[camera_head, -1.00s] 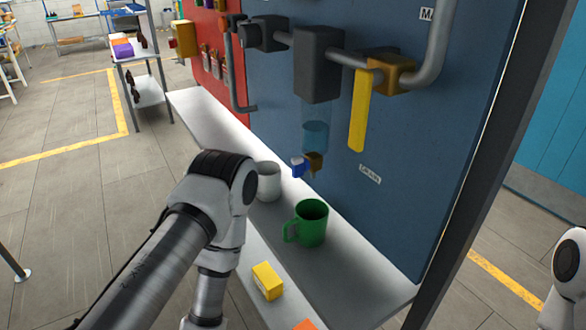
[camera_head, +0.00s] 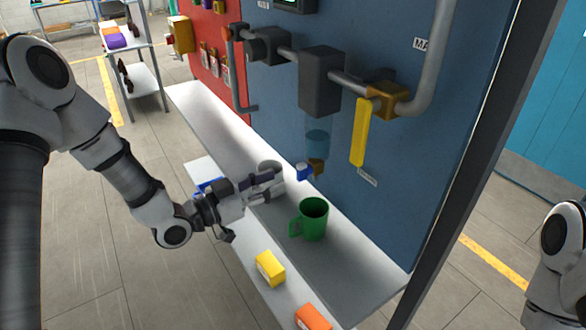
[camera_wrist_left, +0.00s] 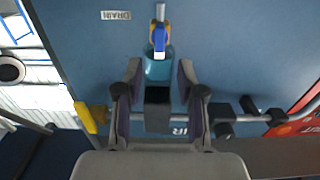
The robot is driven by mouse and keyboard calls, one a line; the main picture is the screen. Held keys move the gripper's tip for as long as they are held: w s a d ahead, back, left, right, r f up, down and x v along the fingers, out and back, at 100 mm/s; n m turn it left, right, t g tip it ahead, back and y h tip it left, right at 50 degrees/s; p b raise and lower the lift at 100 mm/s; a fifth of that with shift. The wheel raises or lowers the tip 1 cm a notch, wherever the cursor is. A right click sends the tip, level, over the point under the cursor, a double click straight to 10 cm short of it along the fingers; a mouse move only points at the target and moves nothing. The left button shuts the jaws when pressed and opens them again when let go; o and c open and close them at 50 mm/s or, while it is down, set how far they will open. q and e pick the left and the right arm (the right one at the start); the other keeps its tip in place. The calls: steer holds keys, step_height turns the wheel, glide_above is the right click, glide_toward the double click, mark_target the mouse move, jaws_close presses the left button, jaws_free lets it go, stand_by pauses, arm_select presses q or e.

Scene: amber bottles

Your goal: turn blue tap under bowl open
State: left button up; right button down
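The blue tap (camera_head: 303,172) sits on a small brass valve (camera_head: 317,168) under the clear bowl (camera_head: 317,142) of teal liquid on the blue panel. In the left wrist view the picture is upside down: the blue tap (camera_wrist_left: 158,38) shows above the teal bowl (camera_wrist_left: 158,66), beyond the fingertips. My left gripper (camera_head: 278,180) is in front of the panel, left of the tap and a little lower, apart from it. In the wrist view its fingers (camera_wrist_left: 159,76) are spread with nothing held between them. My right gripper is out of view.
A green mug (camera_head: 313,220) and a partly hidden pale mug (camera_head: 268,166) stand on the shelf (camera_head: 352,262) below. A yellow lever (camera_head: 359,132) hangs from the pipe at right. A yellow box (camera_head: 270,268) and an orange box (camera_head: 313,317) lie nearer.

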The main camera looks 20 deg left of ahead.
mark_target(298, 172)
arm_select(q)
steer(key=p+x, duration=0.2)
steer(key=x, duration=0.3)
steer(key=shift+w+d+r, duration=0.1)
steer(key=shift+w+d, duration=0.25)
steer(key=shift+w, duration=0.05)
jaws_close()
